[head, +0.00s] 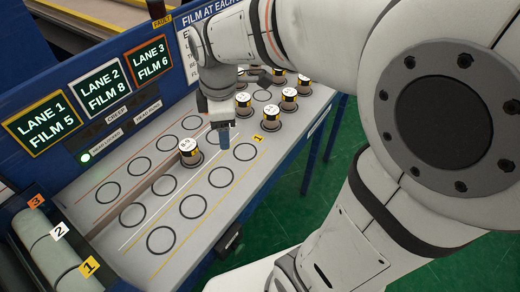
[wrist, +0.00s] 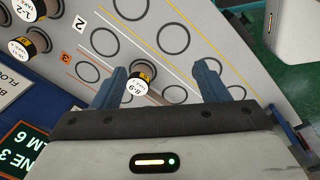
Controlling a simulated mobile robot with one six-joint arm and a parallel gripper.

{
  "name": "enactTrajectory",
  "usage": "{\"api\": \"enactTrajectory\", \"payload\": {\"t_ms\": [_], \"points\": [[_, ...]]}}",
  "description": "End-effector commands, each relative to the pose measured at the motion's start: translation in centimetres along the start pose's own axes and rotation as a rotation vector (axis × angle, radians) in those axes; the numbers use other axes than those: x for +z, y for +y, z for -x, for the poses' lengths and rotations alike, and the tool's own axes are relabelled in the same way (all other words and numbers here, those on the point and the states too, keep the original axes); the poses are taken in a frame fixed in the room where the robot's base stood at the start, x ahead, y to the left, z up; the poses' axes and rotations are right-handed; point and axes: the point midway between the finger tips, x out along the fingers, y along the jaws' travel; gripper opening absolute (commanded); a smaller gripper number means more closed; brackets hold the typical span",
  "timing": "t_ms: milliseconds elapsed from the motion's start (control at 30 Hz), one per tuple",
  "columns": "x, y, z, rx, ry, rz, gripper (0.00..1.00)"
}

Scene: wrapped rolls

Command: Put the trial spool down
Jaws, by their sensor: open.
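A dark spool with a white top marked 8-9 and a yellow label (head: 190,152) stands upright on the bench, in the middle row of printed rings. It also shows in the wrist view (wrist: 141,79), nearer the left finger. My gripper (head: 223,139) has blue fingertips and is to the right of this spool in the head view. In the wrist view my gripper (wrist: 162,70) is open, its fingers well apart and nothing held between them.
Several other spools (head: 288,98) stand at the bench's far end. Empty rings (head: 192,206) fill the near end. Lane screens (head: 101,85) on a blue panel stand along the left. A pale roller with number tags (head: 48,240) is at lower left.

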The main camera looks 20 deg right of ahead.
Motion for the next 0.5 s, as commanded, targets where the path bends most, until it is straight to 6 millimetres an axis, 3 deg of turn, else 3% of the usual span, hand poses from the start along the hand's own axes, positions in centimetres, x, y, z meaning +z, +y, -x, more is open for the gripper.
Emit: {"api": "enactTrajectory", "payload": {"t_ms": [300,500], "points": [[5.2,-5.8,0.5,0.073,0.041,-0.868,0.68],[6.8,-8.3,0.1,0.096,0.074,-1.25,0.68]]}}
